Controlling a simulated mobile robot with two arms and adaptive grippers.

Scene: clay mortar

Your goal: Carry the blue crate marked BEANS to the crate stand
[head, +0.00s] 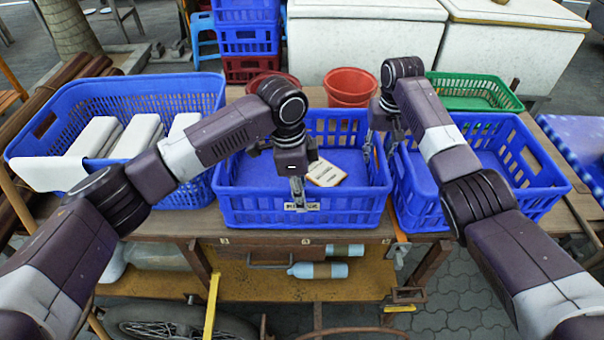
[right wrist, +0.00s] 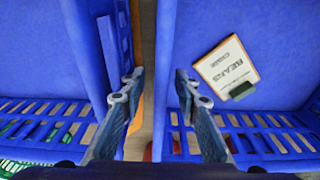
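The blue BEANS crate (head: 240,207) stands in the middle of the wooden cart top. A card (head: 326,173) lies inside it; the right wrist view shows BEANS printed on the card (right wrist: 229,66). My left gripper (head: 298,192) is at the crate's front wall, just above a small pale label; its finger gap is hidden. My right gripper (head: 378,150) is over the crate's right side. In the right wrist view my right gripper (right wrist: 158,86) is open, its fingers on either side of the crate's wall and the gap beside it. The crate stand is not identifiable.
A blue crate (head: 545,185) stands close on the right, across a narrow gap. A larger blue basket (head: 200,98) with white blocks is on the left. Red tubs (head: 350,82) and a green basket (head: 475,85) are behind. Bottles (head: 315,270) lie on the shelf below.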

